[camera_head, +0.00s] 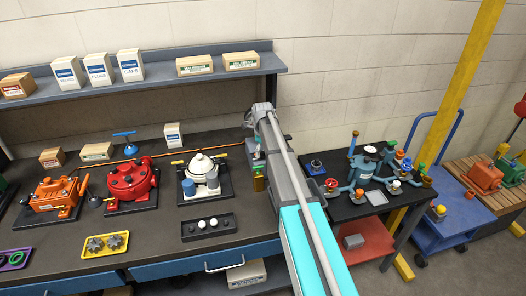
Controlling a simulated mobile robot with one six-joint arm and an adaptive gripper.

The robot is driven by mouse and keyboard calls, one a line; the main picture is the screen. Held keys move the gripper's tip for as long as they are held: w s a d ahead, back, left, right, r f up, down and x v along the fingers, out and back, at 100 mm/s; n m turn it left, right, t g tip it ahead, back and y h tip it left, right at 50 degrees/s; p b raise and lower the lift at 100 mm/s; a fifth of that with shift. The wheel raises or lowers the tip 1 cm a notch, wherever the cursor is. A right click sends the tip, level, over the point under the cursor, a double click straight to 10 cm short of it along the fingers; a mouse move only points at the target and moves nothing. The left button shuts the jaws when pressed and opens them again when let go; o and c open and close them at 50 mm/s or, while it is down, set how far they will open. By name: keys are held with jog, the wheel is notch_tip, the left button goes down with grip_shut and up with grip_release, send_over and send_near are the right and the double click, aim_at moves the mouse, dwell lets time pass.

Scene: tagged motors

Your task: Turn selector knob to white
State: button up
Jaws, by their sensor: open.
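My arm reaches from the bottom edge up over the right end of the dark workbench (150,234). My gripper (249,122) is at its far end, small and partly hidden by the arm, open with nothing seen in it. Just below it, left of the arm, is a small greenish unit (253,150) with a brass-coloured block (258,184) in front. I cannot tell for sure which part is the selector knob. A white motor (203,166) stands on a black base left of the arm. The arm hides whatever is behind it at the bench's right end.
A red motor (131,180) and an orange motor (56,196) stand further left. A black tray (190,233) holds small white and dark round pieces. A shelf (120,87) with boxes runs above. A side table (340,207) with blue valve piping stands right of the arm.

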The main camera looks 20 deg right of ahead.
jog(key=shift+n, duration=0.5)
jog(key=n, duration=0.5)
jog(key=shift+w+n, duration=0.1)
jog(key=shift+n, duration=0.2)
jog(key=n, duration=0.7)
jog(key=shift+a, duration=0.2)
jog(key=n, duration=0.6)
jog(key=shift+a, duration=0.1)
jog(key=n, duration=0.7)
jog(key=shift+s, duration=0.2)
notch_tip(320, 180, up, 14)
jog(key=p, duration=1.4)
jog(key=s+a+f+n+b, duration=0.6)
jog(key=s+a+n, duration=0.2)
jog(key=s+a, duration=0.2)
jog(key=s+a+f+n+b, duration=0.6)
jog(key=s+a+n, duration=0.2)
jog(key=s+a, duration=0.3)
jog(key=shift+a+f+n, duration=0.15)
jog(key=shift+a+n, duration=0.25)
jog(key=shift+a, duration=0.45)
